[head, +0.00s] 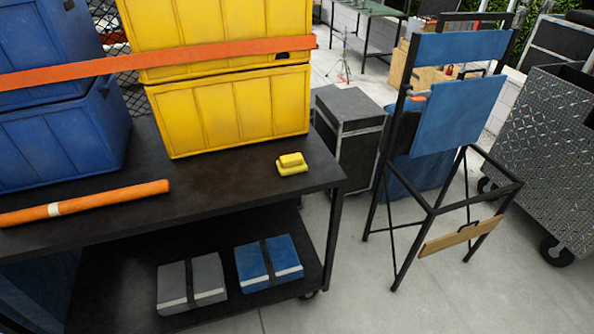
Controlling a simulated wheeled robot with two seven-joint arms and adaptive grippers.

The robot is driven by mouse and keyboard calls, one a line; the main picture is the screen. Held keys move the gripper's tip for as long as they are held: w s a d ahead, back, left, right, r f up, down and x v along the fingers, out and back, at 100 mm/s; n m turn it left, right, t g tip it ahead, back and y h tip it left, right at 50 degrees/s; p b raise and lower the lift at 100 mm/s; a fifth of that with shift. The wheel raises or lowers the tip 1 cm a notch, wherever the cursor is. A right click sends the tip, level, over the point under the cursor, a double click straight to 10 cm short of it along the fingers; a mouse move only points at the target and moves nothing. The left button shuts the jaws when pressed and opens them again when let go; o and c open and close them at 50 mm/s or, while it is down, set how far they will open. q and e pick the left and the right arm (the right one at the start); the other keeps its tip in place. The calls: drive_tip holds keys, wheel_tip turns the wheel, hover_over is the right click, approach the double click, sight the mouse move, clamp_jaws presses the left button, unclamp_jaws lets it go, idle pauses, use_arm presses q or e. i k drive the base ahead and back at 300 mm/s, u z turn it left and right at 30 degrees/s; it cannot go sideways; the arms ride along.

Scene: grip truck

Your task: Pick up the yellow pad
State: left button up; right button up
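A small yellow pad (292,164) lies on the dark cart top (225,195), near its right end. It looks like a low block with a raised upper part. It sits just in front of the yellow crates and is in full view, with nothing touching it that I can see. Neither of my grippers shows in the head view.
Stacked yellow crates (235,110) and blue crates (60,150) stand behind, with an orange strap (200,55) across them. An orange roll (95,200) lies at left. Grey (190,284) and blue (268,263) packs lie on the lower shelf. A tall blue chair (450,115) stands right.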

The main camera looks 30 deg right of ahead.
sight(292, 165)
drive_tip(key=z, duration=1.4)
